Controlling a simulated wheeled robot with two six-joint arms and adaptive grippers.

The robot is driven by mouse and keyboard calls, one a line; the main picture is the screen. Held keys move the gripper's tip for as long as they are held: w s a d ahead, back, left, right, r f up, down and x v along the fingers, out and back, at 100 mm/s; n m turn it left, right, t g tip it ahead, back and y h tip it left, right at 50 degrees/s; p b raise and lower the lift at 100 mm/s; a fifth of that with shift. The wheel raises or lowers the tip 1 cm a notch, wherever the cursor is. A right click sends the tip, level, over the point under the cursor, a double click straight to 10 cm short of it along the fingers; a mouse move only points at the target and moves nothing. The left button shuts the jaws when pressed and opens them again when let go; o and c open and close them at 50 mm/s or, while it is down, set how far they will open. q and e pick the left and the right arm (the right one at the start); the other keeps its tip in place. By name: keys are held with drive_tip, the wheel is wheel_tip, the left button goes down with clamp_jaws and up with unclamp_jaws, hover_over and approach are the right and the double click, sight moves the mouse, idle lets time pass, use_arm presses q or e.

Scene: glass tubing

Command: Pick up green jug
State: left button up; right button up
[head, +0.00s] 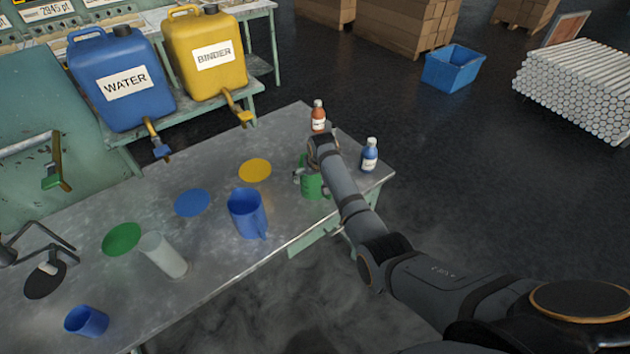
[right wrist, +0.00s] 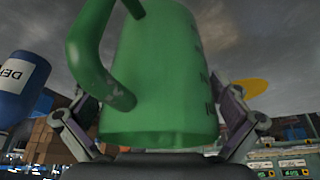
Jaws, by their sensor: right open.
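The green jug (head: 314,187) stands on the metal table near its right end, partly hidden by my right arm and gripper. My right gripper (head: 305,172) is at the jug. In the right wrist view the green jug (right wrist: 165,80) fills the middle, with its handle on the left and dark marks on its right side. The two fingers are spread, one on each side of the jug, and the gripper is open. I cannot tell whether either finger touches the jug.
An orange-brown bottle (head: 318,116) and a blue bottle (head: 369,155) stand close to my right arm. A blue jug (head: 246,213), a clear cylinder (head: 163,256) and a blue cup (head: 86,321) are further left. Water (head: 122,78) and binder (head: 205,52) canisters stand behind.

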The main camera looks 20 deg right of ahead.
drive_tip(key=shift+r, duration=0.1)
drive_tip(key=c, duration=1)
drive_tip(key=shift+o, duration=0.2)
drive_tip(key=shift+r, duration=0.55)
drive_tip(key=shift+w+r+b, duration=0.1)
drive_tip(key=shift+r+b, duration=0.45)
drive_tip(key=shift+r, duration=0.15)
drive_tip(key=s+d+r+b, duration=0.1)
drive_tip(key=s+r, duration=0.9)
drive_tip(key=s, duration=0.4)
drive_tip(key=shift+r+b, duration=0.25)
drive_tip(key=shift+b, duration=0.05)
